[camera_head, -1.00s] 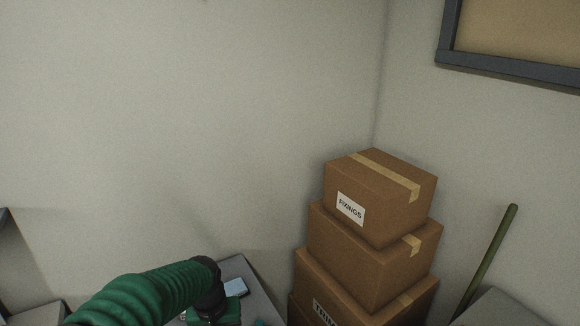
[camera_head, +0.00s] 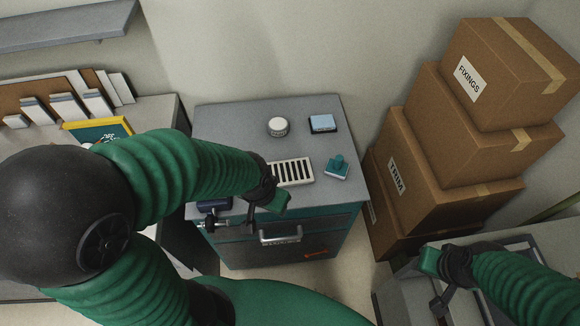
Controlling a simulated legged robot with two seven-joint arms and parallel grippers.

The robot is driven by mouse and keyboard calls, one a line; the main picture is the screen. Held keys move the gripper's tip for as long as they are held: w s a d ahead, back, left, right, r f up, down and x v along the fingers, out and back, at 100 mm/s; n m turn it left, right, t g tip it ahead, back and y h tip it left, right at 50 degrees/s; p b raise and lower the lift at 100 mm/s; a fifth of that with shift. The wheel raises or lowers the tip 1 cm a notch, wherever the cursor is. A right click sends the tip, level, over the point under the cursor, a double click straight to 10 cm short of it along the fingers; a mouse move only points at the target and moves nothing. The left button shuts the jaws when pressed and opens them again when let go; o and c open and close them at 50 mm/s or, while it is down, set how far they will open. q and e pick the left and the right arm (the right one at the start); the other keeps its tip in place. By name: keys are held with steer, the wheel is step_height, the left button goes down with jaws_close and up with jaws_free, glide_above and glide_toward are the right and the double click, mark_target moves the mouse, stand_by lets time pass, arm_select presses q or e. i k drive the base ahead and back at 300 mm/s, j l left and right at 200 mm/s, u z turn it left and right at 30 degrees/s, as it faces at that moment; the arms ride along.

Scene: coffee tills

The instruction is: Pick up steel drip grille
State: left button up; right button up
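The steel drip grille (camera_head: 294,171) is a pale slotted plate. It lies flat on the grey top of a teal cabinet (camera_head: 225,130), near its front edge. My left arm comes in from the left, and my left gripper (camera_head: 246,213) is over the cabinet's front edge. It is in front of and to the left of the grille; its dark wrist overlaps the grille's left end in the picture. I cannot tell whether it touches the grille. My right gripper (camera_head: 434,285) is low at the right, over a grey unit, well away from the grille. Neither gripper's finger gap shows clearly.
A white round tub (camera_head: 278,126), a blue-topped block (camera_head: 323,123) and a teal knobbed tool (camera_head: 338,166) stand around the grille. A dark blue item (camera_head: 214,204) lies left of my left gripper. Stacked cardboard boxes (camera_head: 455,130) stand close on the cabinet's right.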

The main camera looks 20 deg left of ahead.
mark_target(296, 172)
steer(key=u, duration=0.4)
steer(key=i+l+u, duration=0.1)
steer(key=u, duration=0.35)
steer(key=i+l+u, duration=0.1)
steer(key=u, duration=0.7)
steer(key=l+u, duration=0.2)
steer(key=u, duration=0.25)
steer(key=i, duration=0.05)
